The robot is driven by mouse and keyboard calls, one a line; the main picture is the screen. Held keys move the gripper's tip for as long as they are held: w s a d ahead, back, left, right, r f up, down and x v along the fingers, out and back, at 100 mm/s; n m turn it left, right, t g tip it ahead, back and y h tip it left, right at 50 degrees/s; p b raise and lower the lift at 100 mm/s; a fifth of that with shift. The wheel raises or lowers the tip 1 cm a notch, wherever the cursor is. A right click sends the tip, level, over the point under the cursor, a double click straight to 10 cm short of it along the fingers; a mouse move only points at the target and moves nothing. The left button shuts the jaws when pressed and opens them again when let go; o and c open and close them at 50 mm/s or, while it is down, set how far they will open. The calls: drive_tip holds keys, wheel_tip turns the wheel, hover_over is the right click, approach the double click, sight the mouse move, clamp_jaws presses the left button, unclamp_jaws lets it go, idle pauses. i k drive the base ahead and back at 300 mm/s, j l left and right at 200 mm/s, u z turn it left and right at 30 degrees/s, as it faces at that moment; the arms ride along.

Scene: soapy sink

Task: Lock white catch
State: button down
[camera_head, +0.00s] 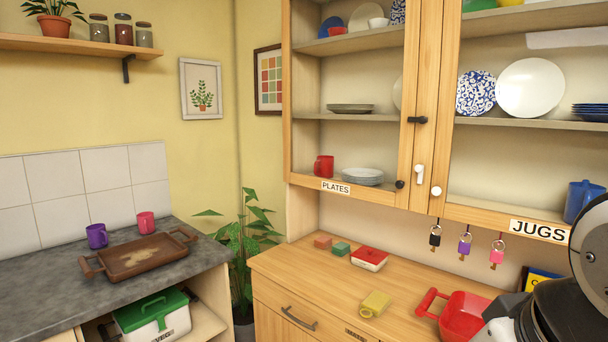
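The white catch (419,175) is a small white piece on the wooden frame where the two glazed cupboard doors meet. It stands upright, its long side vertical, with a rounded upper end. The black catch (417,120) sits higher on the same frame and lies level across it. A black knob (400,184) is to the left of the white catch, and a white knob (436,191) is to its lower right. Dark and white parts of my arm fill the lower right corner. My gripper's fingertips do not show.
Three keys (465,246) hang below the cupboard. On the wooden counter (300,270) are a red basin (464,319), a yellow item (375,304), a red-lidded box (369,259) and small blocks. A brown tray (140,256) lies on the grey worktop at left. Space before the doors is clear.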

sight(419, 168)
drive_tip(key=i+j+u, duration=0.1)
drive_tip(key=i+j, duration=0.7)
drive_tip(key=i, duration=0.35)
drive_tip(key=j+u, duration=0.05)
